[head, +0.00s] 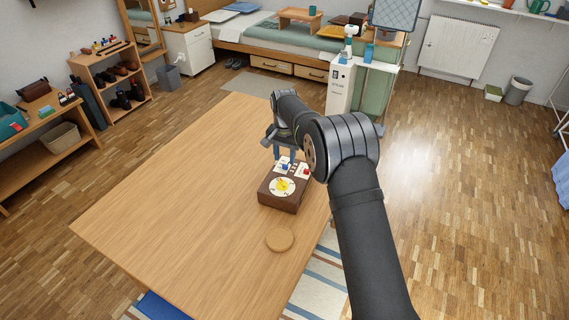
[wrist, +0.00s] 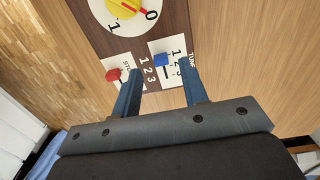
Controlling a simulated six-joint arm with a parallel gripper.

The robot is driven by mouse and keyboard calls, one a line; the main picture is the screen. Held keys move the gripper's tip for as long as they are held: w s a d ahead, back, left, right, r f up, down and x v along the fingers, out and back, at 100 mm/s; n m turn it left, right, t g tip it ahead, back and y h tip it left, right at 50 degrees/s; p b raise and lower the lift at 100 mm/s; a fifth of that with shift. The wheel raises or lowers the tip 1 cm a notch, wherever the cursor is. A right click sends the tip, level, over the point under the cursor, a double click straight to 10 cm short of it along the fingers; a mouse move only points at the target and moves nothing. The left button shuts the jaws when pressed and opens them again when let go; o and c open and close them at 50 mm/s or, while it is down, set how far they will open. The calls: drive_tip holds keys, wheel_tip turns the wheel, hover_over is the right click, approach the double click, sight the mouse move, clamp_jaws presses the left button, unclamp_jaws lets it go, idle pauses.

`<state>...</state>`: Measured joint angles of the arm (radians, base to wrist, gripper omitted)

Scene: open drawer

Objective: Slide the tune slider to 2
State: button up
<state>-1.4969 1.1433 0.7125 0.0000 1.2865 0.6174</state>
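The tune slider has a blue knob (wrist: 162,60) on the plate marked TUNE with 1, 2, 3; the knob also shows in the head view (head: 285,167). It sits beside the upper numerals, around 1 to 2; I cannot tell the exact setting. My gripper (wrist: 160,72) is open, its two fingers apart with the blue knob between their tips in the picture. No contact is visible. In the head view my gripper (head: 284,153) is just above the box's far side.
A red knob (wrist: 113,74) sits on the neighbouring plate, just outside the left finger. A yellow dial (head: 283,186) is on the same box. A round wooden disc (head: 280,239) lies nearer on the table (head: 190,220), whose left part is clear.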

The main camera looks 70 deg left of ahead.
sight(284, 166)
drive_tip(key=shift+f, duration=1.85)
clamp_jaws()
